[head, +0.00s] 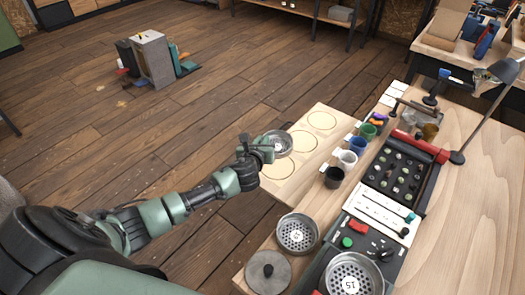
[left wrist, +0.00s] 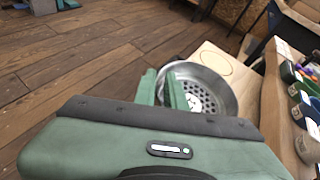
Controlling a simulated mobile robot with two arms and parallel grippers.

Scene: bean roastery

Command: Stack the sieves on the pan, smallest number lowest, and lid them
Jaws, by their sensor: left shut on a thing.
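My left gripper (head: 260,149) is shut on the rim of a metal sieve (head: 279,141) and holds it over the pale board with circles (head: 310,168). In the left wrist view the fingers (left wrist: 163,88) are at the left side of the sieve (left wrist: 222,86), whose floor has holes. A sieve marked 15 (head: 352,277) stands on the dark mat at the bottom. Another numbered sieve (head: 297,232) stands left of it; its number is hard to read. A round grey lid with a dark knob (head: 267,271) lies nearby. I cannot make out the pan. My right gripper is out of view.
Several cups, including a white one (head: 347,159) and a black one (head: 334,177), stand right of the board. A dark bean tray (head: 395,177), a lamp (head: 503,72) and a green item (head: 347,242) are on the bench.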

